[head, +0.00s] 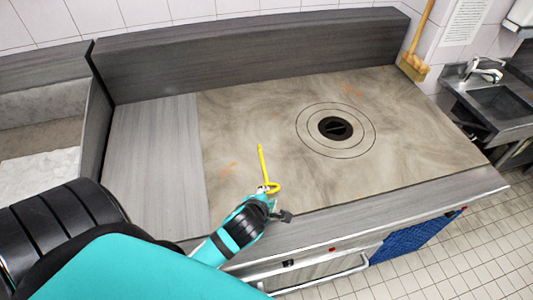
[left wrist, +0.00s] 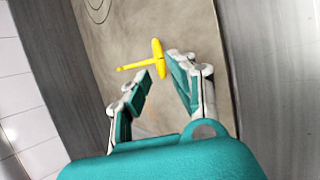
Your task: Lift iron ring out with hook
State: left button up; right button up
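The yellow hook (head: 262,163) lies on the stove plate, with its thin shaft pointing away from the front edge and its handle near my left gripper (head: 270,196). In the left wrist view the hook's handle (left wrist: 157,62) is just ahead of and between the fingertips of my left gripper (left wrist: 162,78). The fingers are apart, and I see no clear contact. The iron ring (head: 311,127) lies flat in the plate around a dark open hole (head: 336,129), right of and beyond the hook. My right gripper is not in view.
The stove plate (head: 405,120) is otherwise clear. A grey panel (head: 155,150) lies to its left and a raised back wall (head: 250,50) stands behind. A front rail (head: 320,245) runs along the edge. A brush (head: 413,66) and a sink (head: 497,98) are at the right.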

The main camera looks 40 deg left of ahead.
aim_at(273, 191)
pick_arm(q)
jog(key=x, duration=0.3)
jog(key=shift+w+r+p, duration=0.1)
jog(key=shift+w+p, duration=0.05)
jog(key=shift+p, duration=0.25)
jog(key=shift+w+p, duration=0.3)
jog(key=shift+p, duration=0.05)
jog(key=p+x, duration=0.1)
jog(key=x, duration=0.2)
jog(key=shift+w+f, duration=0.2)
jog(key=shift+f, duration=0.15)
jog(key=shift+w+f, duration=0.25)
jog(key=shift+f, duration=0.05)
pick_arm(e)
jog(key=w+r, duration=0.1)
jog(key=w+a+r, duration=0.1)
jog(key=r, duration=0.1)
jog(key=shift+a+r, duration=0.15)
pick_arm(q)
jog(key=shift+s, duration=0.1)
jog(key=c, duration=0.4)
grip_shut()
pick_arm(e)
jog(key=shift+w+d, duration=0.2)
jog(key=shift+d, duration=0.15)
